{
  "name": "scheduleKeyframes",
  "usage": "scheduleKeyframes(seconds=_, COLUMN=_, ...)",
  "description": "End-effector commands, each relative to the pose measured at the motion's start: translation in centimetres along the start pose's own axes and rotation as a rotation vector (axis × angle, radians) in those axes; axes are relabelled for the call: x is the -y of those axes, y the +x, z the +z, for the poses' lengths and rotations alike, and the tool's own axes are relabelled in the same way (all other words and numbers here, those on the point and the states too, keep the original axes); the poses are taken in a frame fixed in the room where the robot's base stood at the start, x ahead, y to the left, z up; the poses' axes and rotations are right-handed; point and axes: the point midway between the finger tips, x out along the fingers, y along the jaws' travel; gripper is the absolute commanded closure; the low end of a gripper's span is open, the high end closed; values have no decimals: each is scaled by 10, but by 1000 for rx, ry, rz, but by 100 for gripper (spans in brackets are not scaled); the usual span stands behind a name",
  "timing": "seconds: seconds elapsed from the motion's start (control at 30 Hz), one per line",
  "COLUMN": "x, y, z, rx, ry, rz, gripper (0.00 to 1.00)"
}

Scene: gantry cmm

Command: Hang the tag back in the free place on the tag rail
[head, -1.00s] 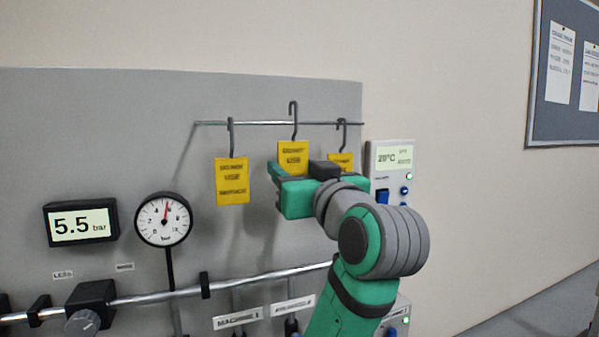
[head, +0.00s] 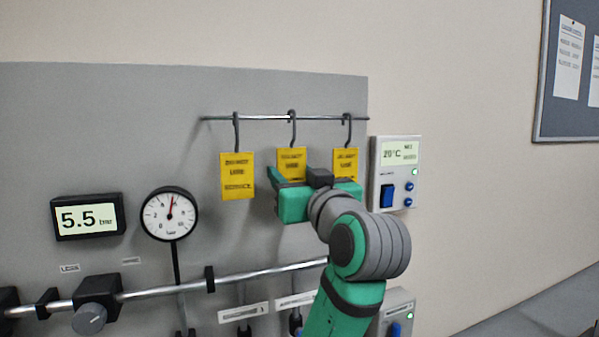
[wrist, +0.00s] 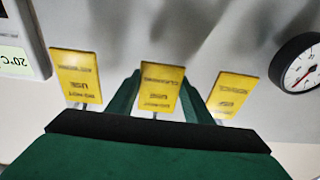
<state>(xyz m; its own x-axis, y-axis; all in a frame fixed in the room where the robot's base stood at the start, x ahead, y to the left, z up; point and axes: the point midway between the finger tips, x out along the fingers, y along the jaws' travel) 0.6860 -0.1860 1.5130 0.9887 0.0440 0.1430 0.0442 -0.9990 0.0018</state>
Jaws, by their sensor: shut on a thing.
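The tag rail (head: 265,118) is a thin metal bar on the grey panel. A yellow tag (head: 237,176) hangs from its left part and another yellow tag (head: 345,162) from its right part. My gripper (head: 291,180) is shut on the middle yellow tag (head: 291,160), between those two. The middle tag's hook (head: 292,125) meets the rail in the head view; whether it bears on the rail I cannot tell. In the wrist view the held tag (wrist: 160,87) is between my green fingers, upside down in the picture, with a tag on either side.
A dial gauge (head: 169,214) and a 5.5 bar display (head: 87,217) are on the panel at left. A 20°C control box (head: 396,172) is close to the right of the rail. A pipe (head: 170,290) runs below.

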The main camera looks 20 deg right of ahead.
Motion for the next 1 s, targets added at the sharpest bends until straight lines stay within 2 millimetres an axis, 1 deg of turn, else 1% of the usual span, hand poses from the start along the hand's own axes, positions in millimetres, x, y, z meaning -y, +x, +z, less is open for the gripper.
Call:
scheduleKeyframes(seconds=0.17, x=-7, y=-2, z=0, rx=0, ry=-1, rz=10, gripper=68)
scheduleKeyframes(seconds=0.2, x=-8, y=-3, z=0, rx=0, ry=-1, rz=12, gripper=52)
scheduleKeyframes(seconds=0.27, x=-9, y=-3, z=0, rx=0, ry=-1, rz=13, gripper=37)
scheduleKeyframes(seconds=0.3, x=-9, y=-3, z=0, rx=0, ry=-1, rz=14, gripper=32)
scheduleKeyframes(seconds=0.57, x=-10, y=-4, z=0, rx=0, ry=-1, rz=15, gripper=32)
scheduleKeyframes(seconds=0.67, x=-10, y=-8, z=-1, rx=-2, ry=-2, rz=15, gripper=32)
scheduleKeyframes(seconds=0.77, x=-11, y=-18, z=-1, rx=-2, ry=-2, rz=17, gripper=32)
scheduleKeyframes(seconds=0.87, x=-10, y=-35, z=-1, rx=-2, ry=-3, rz=18, gripper=32)
scheduleKeyframes(seconds=1.0, x=-10, y=-63, z=-1, rx=-2, ry=-3, rz=18, gripper=32)
